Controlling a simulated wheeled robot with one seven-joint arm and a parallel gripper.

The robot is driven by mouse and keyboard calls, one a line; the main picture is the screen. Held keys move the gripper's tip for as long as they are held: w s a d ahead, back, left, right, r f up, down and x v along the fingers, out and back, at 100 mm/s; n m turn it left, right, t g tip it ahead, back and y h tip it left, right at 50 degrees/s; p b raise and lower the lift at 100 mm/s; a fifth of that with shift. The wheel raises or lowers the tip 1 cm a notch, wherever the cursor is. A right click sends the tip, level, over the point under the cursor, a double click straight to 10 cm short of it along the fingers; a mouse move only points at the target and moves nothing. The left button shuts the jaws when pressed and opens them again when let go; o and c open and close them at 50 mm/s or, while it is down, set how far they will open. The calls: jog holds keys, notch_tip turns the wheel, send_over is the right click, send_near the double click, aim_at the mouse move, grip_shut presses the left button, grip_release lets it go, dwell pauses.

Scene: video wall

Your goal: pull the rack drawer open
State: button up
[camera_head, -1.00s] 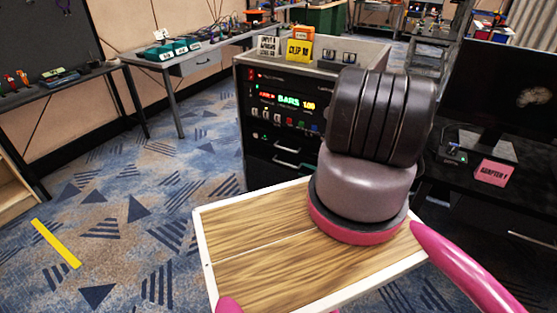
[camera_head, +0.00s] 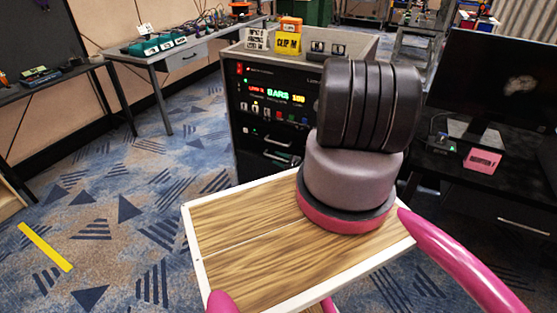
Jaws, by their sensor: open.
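The equipment rack (camera_head: 228,112) stands ahead of me, a dark-fronted cabinet with a grey top, lit red and green displays and rows of small buttons. Below the buttons, its front has drawer panels with pale bar handles; one drawer handle (camera_head: 276,158) shows left of my arm. The drawers look closed. My arm's grey and black links cover the right part of the rack front, and my wooden-topped deck hides its lower part. My gripper is not in the picture.
A black desk with a monitor (camera_head: 497,80) and a pink card (camera_head: 482,160) is close on the right. A workbench (camera_head: 160,58) stands behind left. Carpet with a yellow strip (camera_head: 45,247) is open at left.

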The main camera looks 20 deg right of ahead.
grip_shut()
dwell(1.4)
